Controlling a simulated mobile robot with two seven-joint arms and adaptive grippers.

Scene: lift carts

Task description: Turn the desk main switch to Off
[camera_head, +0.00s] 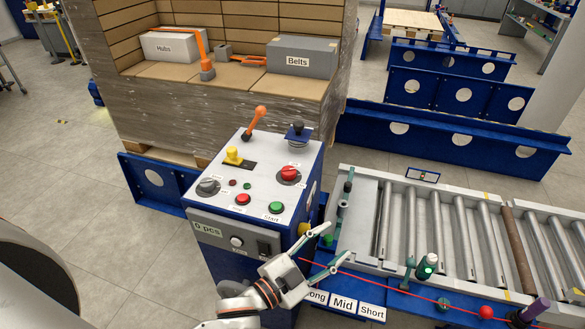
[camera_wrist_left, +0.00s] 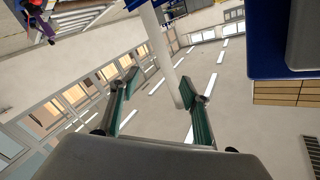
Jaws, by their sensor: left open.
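The control desk (camera_head: 211,218) is a blue box with a pale sloped top. A red rotary knob (camera_head: 289,174) sits at its top right and a grey rotary knob (camera_head: 208,187) at its left; their labels are too small to read. A yellow part (camera_head: 304,229) shows on the desk's right side, partly hidden. I cannot tell which is the main switch or its position. My left gripper (camera_head: 331,243) is open and empty, beside the desk's lower right side. In the left wrist view its green fingers (camera_wrist_left: 158,90) are spread, with no switch visible between them.
A roller conveyor (camera_head: 465,238) adjoins the desk on the right. Small green and red parts and Long, Mid and Short labels (camera_head: 343,304) line its near edge. A wrapped pallet load (camera_head: 190,112) stands behind.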

